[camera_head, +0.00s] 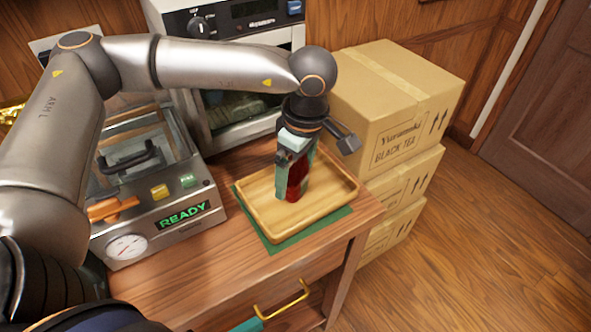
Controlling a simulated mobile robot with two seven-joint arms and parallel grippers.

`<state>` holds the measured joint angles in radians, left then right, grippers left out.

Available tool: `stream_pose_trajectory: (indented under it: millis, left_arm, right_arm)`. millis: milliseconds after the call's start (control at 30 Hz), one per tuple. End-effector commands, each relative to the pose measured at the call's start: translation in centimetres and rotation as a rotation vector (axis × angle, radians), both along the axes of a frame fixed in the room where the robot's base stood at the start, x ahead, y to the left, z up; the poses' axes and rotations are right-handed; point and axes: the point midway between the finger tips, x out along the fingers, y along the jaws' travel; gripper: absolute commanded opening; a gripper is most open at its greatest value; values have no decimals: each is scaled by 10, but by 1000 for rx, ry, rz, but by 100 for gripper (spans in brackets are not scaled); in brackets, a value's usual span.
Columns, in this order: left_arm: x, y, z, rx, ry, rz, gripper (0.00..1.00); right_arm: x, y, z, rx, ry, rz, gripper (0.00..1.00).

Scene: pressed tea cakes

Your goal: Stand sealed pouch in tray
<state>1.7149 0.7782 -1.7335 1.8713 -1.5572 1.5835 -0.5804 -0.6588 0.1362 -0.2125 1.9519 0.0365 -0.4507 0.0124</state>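My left gripper (294,186) points down over the wooden tray (257,232), with its pale teal fingers on either side of a dark red pouch (296,181). The gripper looks shut on the pouch. The pouch is upright, and its lower end is at or very near the tray floor; I cannot tell whether it touches. The fingers and wrist hide much of the pouch, so its seal does not show. The tray lies on a green mat (291,238) at the right end of the wooden table.
A sealing machine (199,226) with a green READY display and a round gauge stands left of the tray. An oven-like appliance (237,118) is behind. Stacked cardboard boxes (400,100) rise right of the table. The tray's front and right floor is bare.

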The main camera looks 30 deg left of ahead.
Motion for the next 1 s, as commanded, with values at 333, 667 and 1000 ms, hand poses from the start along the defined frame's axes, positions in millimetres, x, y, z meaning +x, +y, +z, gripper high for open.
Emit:
stream_pose_trajectory:
  millis: [333, 667, 1000]
  left_arm:
    - [1, -1, 9, -1, -2, 1, 100]
    - [0, -10, 78, -1, -5, 0, 100]
    - [-1, -15, 121, 0, 0, 0, 100]
  right_arm:
    - [3, 0, 6, 1, -10, -1, 76]
    - [2, -1, 5, -1, -8, -3, 76]
    - [-3, -3, 4, -3, -1, -7, 76]
